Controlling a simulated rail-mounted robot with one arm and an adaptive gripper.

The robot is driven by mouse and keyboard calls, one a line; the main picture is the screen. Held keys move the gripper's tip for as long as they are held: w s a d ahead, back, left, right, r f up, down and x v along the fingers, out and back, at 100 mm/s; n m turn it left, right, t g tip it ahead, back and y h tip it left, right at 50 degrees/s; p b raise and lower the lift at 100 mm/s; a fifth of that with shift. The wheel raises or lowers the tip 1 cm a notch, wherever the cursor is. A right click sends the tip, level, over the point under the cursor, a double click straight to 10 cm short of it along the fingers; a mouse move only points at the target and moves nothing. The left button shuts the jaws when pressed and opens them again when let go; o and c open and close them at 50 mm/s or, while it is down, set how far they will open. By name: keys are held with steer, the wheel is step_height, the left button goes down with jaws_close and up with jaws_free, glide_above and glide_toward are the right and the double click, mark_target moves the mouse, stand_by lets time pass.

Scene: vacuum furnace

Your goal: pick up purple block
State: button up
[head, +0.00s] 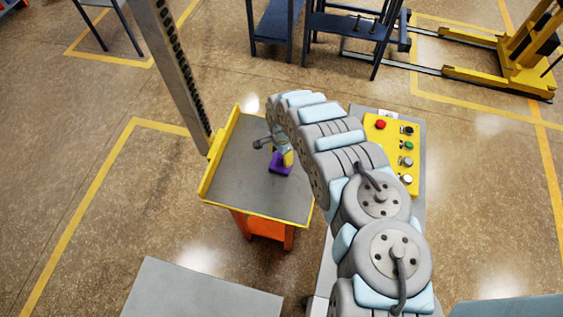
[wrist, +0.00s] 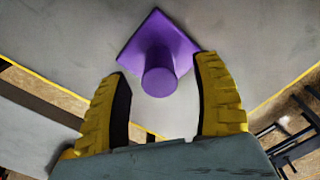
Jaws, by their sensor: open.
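The purple block (wrist: 160,52) has a flat square plate with a round knob standing up from it. In the head view the purple block (head: 279,167) sits on the grey top of a yellow-edged table (head: 243,177), partly hidden by my gripper. My gripper (head: 288,158) is just above or at the block in the head view. In the wrist view my gripper (wrist: 162,88) is open, its two yellow fingers on either side of the knob, with a gap showing on both sides. I cannot tell how far down the fingers reach.
A yellow control panel (head: 393,150) with coloured buttons stands right of the table, close to my arm. A grey metal column (head: 172,70) rises at the table's back left corner. The tabletop around the block is clear. Dark blue racks (head: 330,28) stand farther back.

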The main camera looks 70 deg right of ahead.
mark_target(282, 160)
steer(key=shift+s+f, duration=0.1)
steer(key=shift+f, duration=1.55)
jaws_close()
